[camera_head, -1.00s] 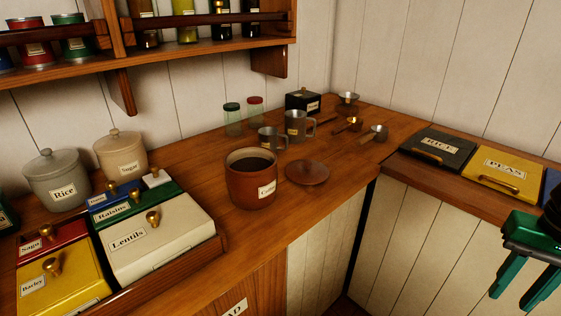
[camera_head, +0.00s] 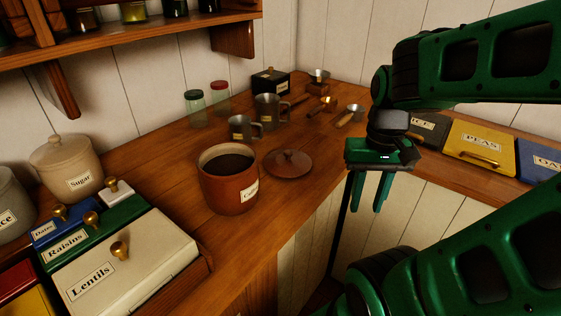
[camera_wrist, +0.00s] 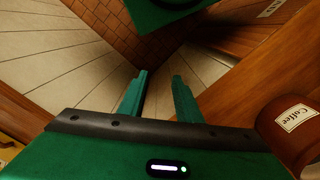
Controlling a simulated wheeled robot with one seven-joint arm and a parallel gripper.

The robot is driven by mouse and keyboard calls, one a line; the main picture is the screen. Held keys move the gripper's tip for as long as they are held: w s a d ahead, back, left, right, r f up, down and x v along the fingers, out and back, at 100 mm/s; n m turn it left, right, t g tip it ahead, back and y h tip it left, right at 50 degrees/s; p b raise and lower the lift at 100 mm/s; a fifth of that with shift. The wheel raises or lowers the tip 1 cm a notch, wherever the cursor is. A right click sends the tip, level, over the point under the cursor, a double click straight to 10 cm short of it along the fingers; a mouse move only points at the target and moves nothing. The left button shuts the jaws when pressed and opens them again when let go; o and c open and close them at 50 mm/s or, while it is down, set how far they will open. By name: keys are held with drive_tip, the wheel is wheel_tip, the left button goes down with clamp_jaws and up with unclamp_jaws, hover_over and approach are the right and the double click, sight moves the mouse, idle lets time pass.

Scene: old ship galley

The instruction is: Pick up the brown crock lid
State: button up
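The brown crock lid (camera_head: 288,164) lies flat on the wooden counter, knob up, just right of the brown coffee crock (camera_head: 229,195). The crock is open and full of dark coffee; part of it shows in the wrist view (camera_wrist: 292,135). My gripper (camera_head: 369,205) hangs fingers down, to the right of the lid and past the counter's front edge. In the wrist view the two green fingers (camera_wrist: 157,80) are apart with nothing between them. The lid does not show in the wrist view.
Metal mugs (camera_head: 268,111) and two small jars stand behind the lid, with scoops (camera_head: 320,107) to the right. The Lentils box (camera_head: 125,262) and a Sugar crock (camera_head: 67,168) are at left. A shelf (camera_head: 150,38) hangs above. The counter in front of the lid is bare.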

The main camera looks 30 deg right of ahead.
drive_tip(key=shift+o, duration=1.5)
drive_tip(key=shift+s+a+r+m, duration=0.15)
drive_tip(key=shift+r+m, duration=0.15)
drive_tip(key=shift+r, duration=0.3)
drive_tip(key=m+t+y, duration=0.2)
drive_tip(key=m+y, duration=0.2)
drive_tip(key=m, duration=1.1)
approach(288, 150)
drive_tip(key=shift+m, duration=0.3)
drive_tip(key=shift+x, duration=4.15)
clamp_jaws()
